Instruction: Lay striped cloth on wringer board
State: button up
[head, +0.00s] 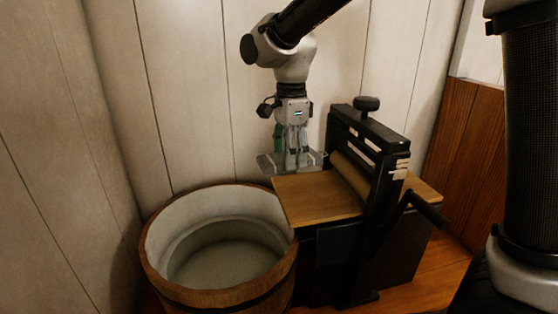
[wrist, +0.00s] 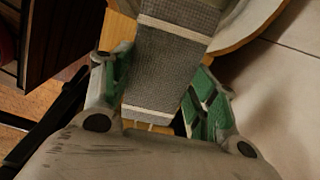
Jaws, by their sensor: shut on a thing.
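The grey striped cloth (head: 268,164) is a flat folded strip with pale bands. My gripper (head: 297,163) points down and is shut on it. In the wrist view the cloth (wrist: 172,62) lies between the green-padded fingers of my gripper (wrist: 160,92) and runs away toward the top. The wringer board (head: 318,200) is a flat tan wooden shelf in front of the wringer's roller. The cloth is at the board's far left edge, by the tub. I cannot tell whether it touches the board. Part of the cloth is hidden behind the fingers.
The black wringer frame (head: 372,135) stands right of my gripper, with a top knob (head: 367,104) and a side crank (head: 428,210). A round wooden tub (head: 165,270) stands left of the board. White plank walls are close behind. The visible board top is bare.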

aim_at(306, 193)
jog(key=shift+d+f+m, duration=0.2)
jog(key=shift+d+m, duration=0.05)
jog(key=shift+m, duration=0.05)
jog(key=shift+w+d+f, duration=0.15)
jog(key=shift+d+f, duration=0.55)
jog(key=shift+f, duration=0.75)
jog(key=shift+w+d+f, duration=0.15)
jog(key=shift+d+f, duration=0.55)
jog(key=shift+f, duration=0.8)
jog(key=shift+w+d+f, duration=0.15)
jog(key=shift+d+f, duration=0.55)
jog(key=shift+f, duration=0.75)
jog(key=o, duration=1.1)
